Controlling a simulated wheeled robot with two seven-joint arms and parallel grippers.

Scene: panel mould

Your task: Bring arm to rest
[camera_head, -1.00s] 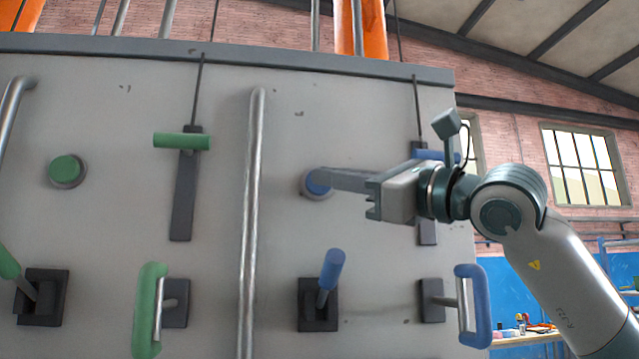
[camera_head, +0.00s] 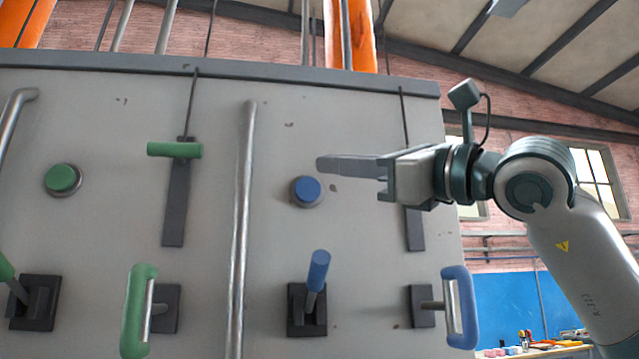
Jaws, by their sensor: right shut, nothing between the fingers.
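My right gripper (camera_head: 322,164) comes in from the right in front of the grey panel (camera_head: 130,215). Its fingers are shut together and empty, pointing left. The fingertips show just above and slightly right of the round blue button (camera_head: 307,191), apart from it in the picture. The gripper body hides the blue slider handle and the upper part of its dark track (camera_head: 414,235). My left gripper is not in view.
A blue lever (camera_head: 318,272) and blue handle (camera_head: 461,308) sit below my arm. A vertical metal bar (camera_head: 241,225) separates them from the green button (camera_head: 62,179), green slider (camera_head: 175,149), green handle (camera_head: 139,310) and green lever (camera_head: 6,268). Free room lies right of the panel.

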